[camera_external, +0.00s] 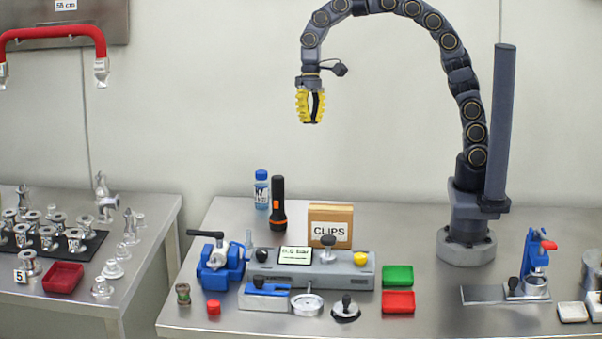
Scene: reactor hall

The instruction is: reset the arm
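My gripper (311,120) hangs pointing down at the end of my arched arm, high above the left-middle part of the right-hand steel table (430,300).
Below stand a water bottle (262,190), a black flashlight (278,205), a CLIPS box (330,226), a blue vise (219,265), a grey device (345,272), green (398,275) and red (398,301) trays, and a blue press (536,262). Air around my gripper is clear.

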